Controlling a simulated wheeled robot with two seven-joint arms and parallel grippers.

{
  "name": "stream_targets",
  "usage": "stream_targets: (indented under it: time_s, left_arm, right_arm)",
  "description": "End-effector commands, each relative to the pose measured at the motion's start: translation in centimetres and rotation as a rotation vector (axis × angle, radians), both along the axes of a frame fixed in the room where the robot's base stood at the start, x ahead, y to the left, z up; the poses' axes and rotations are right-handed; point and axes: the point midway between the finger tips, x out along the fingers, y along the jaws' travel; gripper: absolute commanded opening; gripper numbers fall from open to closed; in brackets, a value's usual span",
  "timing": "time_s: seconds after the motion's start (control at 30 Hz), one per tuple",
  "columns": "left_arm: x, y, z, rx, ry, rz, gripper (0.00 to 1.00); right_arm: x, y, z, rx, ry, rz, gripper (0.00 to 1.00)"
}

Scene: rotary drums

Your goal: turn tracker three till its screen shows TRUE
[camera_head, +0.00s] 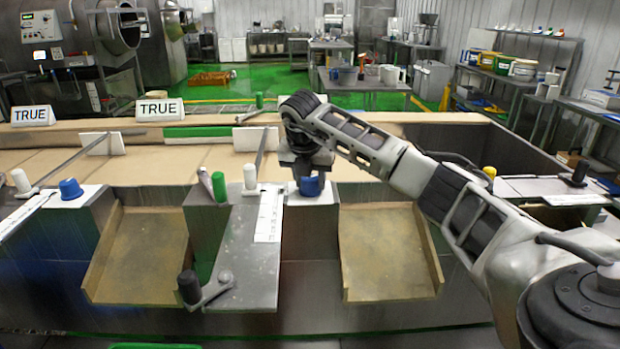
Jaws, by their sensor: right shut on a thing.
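My right gripper (308,172) comes down from above and is shut on a blue knob (311,187) on a white block, right of the middle plate. The gripper hides the top of the knob. A white screen with TRUE (160,109) stands on the back ledge, and another screen with TRUE (32,115) stands further left. No third screen shows; my right arm covers part of the ledge. I cannot tell which tracker the held knob belongs to. My left gripper is not in view.
Another blue knob (70,189) sits on the left block. A green-topped roller (219,187) and a white cylinder (250,177) stand left of my gripper. A dark crank handle (190,287) juts out in front. Tan chutes (138,256) and (388,253) flank the grey plate (240,260).

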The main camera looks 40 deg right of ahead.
Motion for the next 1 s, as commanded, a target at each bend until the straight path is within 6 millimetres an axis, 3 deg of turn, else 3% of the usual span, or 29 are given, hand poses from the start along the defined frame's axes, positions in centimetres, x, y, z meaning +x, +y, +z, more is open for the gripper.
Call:
stream_targets:
  time_s: [0.2,0.23,0.3,0.67,0.83,1.0]
  left_arm:
    - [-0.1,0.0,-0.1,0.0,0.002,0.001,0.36]
    - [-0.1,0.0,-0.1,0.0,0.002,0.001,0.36]
    - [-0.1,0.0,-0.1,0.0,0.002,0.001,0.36]
    - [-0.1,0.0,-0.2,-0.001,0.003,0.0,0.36]
    - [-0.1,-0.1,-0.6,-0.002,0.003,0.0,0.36]
    - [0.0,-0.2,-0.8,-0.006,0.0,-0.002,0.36]
  right_arm:
    - [0.1,-0.1,0.1,-0.001,-0.004,0.0,0.16]
    - [0.1,-0.1,0.1,-0.001,-0.004,0.0,0.44]
    - [0.0,-0.1,0.1,0.0,-0.003,0.0,0.6]
    - [0.0,0.1,0.5,0.0,-0.003,0.002,0.6]
    - [-0.6,0.9,2.8,-0.002,-0.008,0.003,0.6]
    - [-1.4,2.2,6.6,0.0,-0.008,0.002,0.6]
